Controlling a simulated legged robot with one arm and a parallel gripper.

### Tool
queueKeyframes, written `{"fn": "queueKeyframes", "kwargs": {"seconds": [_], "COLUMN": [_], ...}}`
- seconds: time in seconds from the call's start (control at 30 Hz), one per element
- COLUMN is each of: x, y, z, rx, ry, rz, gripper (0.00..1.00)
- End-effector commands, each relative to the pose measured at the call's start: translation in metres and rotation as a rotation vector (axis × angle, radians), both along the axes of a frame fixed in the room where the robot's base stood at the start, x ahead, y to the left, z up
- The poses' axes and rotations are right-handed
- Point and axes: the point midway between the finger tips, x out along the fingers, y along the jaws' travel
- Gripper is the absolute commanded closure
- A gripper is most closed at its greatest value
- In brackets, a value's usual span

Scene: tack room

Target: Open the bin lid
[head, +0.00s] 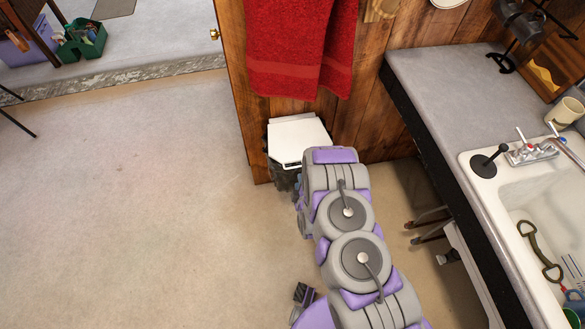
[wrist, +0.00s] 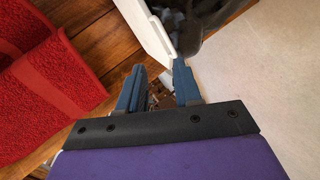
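The bin has a white lid (head: 297,138) over a dark, bag-like body (head: 284,178) and stands against the wooden wall. In the head view the lid lies over the bin's top; I cannot tell whether its edge is slightly raised. In the wrist view the lid (wrist: 147,28) shows at the top, with the dark bin body (wrist: 205,22) to its right. My gripper (wrist: 158,76) is open, its two blue fingers apart with nothing held between them. The right fingertip is close to the lid's near corner; contact is unclear. In the head view my arm hides the gripper.
A red towel (head: 300,45) hangs above the bin and also shows in the wrist view (wrist: 50,90). A grey counter (head: 450,85) with a white sink (head: 490,190) runs along the right. The pale floor (head: 130,190) at left is clear.

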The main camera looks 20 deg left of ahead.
Motion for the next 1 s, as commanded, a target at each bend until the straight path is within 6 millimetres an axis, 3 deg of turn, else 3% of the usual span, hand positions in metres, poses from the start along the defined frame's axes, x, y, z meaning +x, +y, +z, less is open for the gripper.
{"fn": "queueKeyframes", "kwargs": {"seconds": [0.07, 0.3, 0.5, 0.67, 1.0], "x": [-0.016, -0.047, -0.058, -0.052, -0.019], "y": [-0.010, -0.023, -0.026, -0.023, -0.006], "z": [-0.013, -0.030, -0.034, -0.037, -0.043], "rx": [-0.036, -0.121, -0.152, -0.150, -0.144], "ry": [-0.070, -0.267, -0.338, -0.347, -0.351], "rz": [0.035, 0.120, 0.151, 0.151, 0.151], "gripper": [0.66, 0.66, 0.66, 0.66, 0.66]}}
